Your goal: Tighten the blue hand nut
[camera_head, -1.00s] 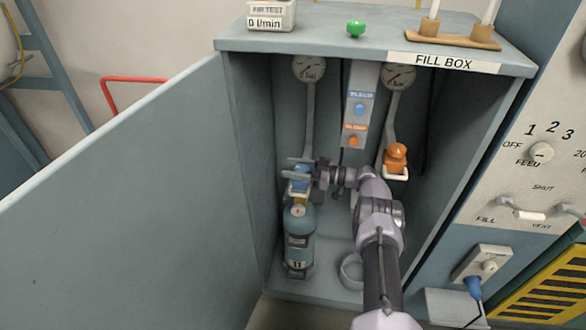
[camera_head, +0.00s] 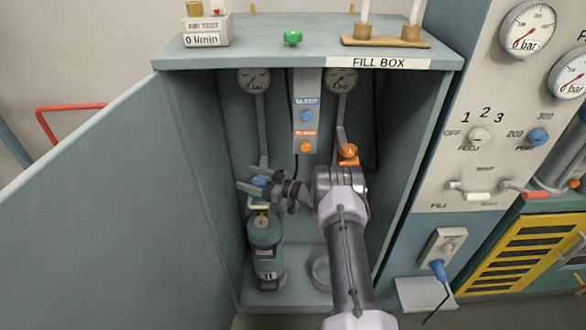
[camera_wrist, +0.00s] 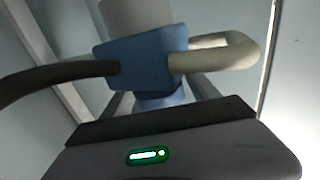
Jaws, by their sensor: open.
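The blue fitting with the hand nut (camera_head: 261,181) sits at the top of the small blue-grey cylinder (camera_head: 265,234) inside the box. My gripper (camera_head: 247,179) reaches it from the right, its two fingers spread apart around or beside the blue part. Contact cannot be told. In the wrist view a blue block (camera_wrist: 145,57) is close ahead, with a pale loop (camera_wrist: 222,50) on its right and a dark curved piece on its left. A narrower blue part (camera_wrist: 160,99) under it is partly hidden by my gripper's body. I cannot tell which blue part is the nut.
The fill box (camera_head: 190,62) stands open, its door (camera_head: 95,200) swung left. An orange fitting (camera_head: 348,152) hangs behind my arm, partly hidden. A grey ring (camera_head: 321,272) lies on the box floor. A control panel (camera_head: 490,170) with gauges flanks the right.

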